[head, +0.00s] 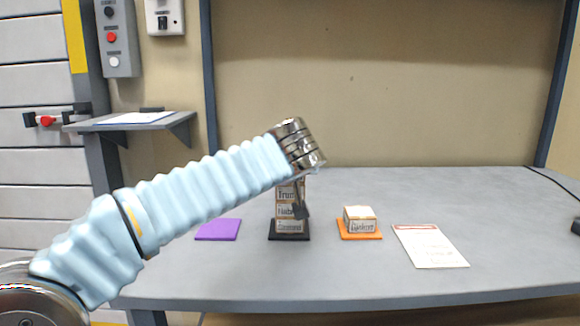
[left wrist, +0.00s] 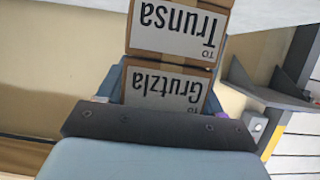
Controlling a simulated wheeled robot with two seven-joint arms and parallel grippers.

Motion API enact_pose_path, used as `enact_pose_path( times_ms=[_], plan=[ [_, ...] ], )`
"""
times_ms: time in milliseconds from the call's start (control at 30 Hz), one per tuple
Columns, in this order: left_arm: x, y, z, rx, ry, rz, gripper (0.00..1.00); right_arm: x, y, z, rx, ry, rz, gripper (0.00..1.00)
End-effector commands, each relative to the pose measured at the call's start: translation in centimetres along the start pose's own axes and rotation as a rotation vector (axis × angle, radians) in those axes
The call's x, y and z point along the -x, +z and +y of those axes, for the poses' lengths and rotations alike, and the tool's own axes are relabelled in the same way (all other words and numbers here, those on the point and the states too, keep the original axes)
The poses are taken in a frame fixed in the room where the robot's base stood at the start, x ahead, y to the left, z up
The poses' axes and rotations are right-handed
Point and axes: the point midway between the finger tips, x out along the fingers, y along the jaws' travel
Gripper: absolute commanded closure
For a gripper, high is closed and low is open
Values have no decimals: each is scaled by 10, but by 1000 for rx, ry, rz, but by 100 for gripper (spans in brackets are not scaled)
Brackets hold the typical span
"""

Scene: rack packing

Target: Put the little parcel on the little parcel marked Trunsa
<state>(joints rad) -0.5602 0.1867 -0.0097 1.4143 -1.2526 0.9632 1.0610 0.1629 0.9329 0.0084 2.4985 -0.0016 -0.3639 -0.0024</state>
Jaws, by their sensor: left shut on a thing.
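A stack of little parcels stands on a black mat (head: 274,237) in the head view. The parcel marked Trunsa (head: 287,194) is at the top of its visible part, partly covered by my left gripper (head: 301,203). The Trunsa parcel also shows in the left wrist view (left wrist: 178,28), upside down in the picture. My left gripper is shut on a little parcel marked Grutzla (left wrist: 165,88), which is right against or just above the Trunsa parcel; I cannot tell if they touch. In the head view my wrist hides the held parcel. My right gripper is not in view.
An empty purple mat (head: 218,230) lies left of the stack. An orange mat (head: 360,237) with a parcel (head: 361,226) on it lies to the right, beside a printed sheet (head: 430,246).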

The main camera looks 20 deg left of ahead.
Motion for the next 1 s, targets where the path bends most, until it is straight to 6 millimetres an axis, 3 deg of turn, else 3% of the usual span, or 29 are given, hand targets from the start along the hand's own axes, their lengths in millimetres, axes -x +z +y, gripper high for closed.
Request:
enact_pose_path(
  times_ms=[333, 367, 500, 867, 1000],
  plan=[
    [-1, 4, 0, 1, 1, 1, 66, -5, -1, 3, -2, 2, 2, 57],
    [-1, 2, 0, 1, 1, 0, 30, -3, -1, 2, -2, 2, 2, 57],
    [0, 2, 0, 1, 0, 0, 9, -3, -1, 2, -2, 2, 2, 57],
    [2, -4, 0, 1, 0, 0, 9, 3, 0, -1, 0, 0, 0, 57],
    [24, 0, 0, 3, 4, 3, 9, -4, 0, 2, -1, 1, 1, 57]
  ],
)
